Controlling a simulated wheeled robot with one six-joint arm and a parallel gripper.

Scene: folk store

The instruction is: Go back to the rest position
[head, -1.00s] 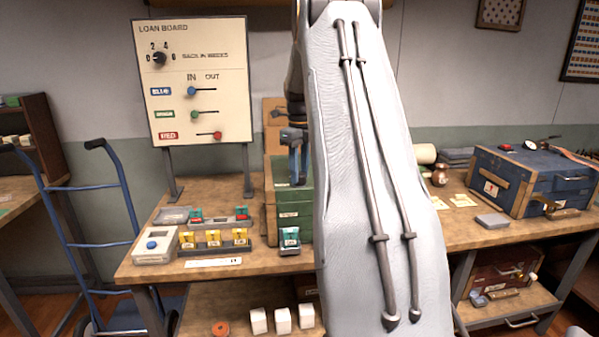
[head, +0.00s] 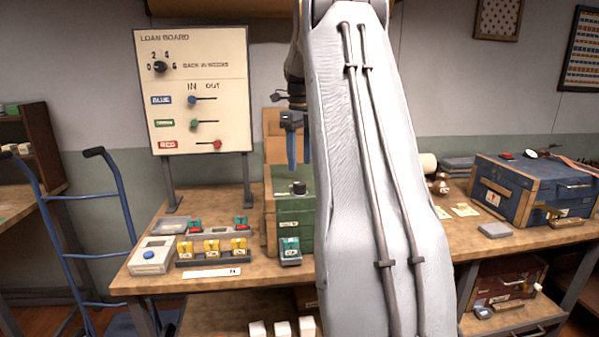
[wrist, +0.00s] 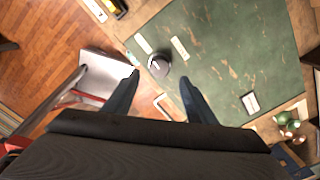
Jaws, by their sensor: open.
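My gripper (head: 298,150) is in the middle of the head view, with its blue fingers pointing down above the green box. In the wrist view my gripper (wrist: 158,92) has its two fingers wide apart with nothing between them. The green box (head: 283,220) stands on the workbench, partly hidden by my arm. Its top has a dark round knob (head: 299,187), which also shows in the wrist view (wrist: 159,65) near the space between the fingertips. The fingers are apart from the knob.
The loan board (head: 195,90) stands at the back left of the workbench (head: 190,273). In front are a grey device with a blue button (head: 153,255) and yellow-tagged items (head: 212,249). A blue case (head: 530,190) is on the right. A blue hand truck (head: 80,230) stands left.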

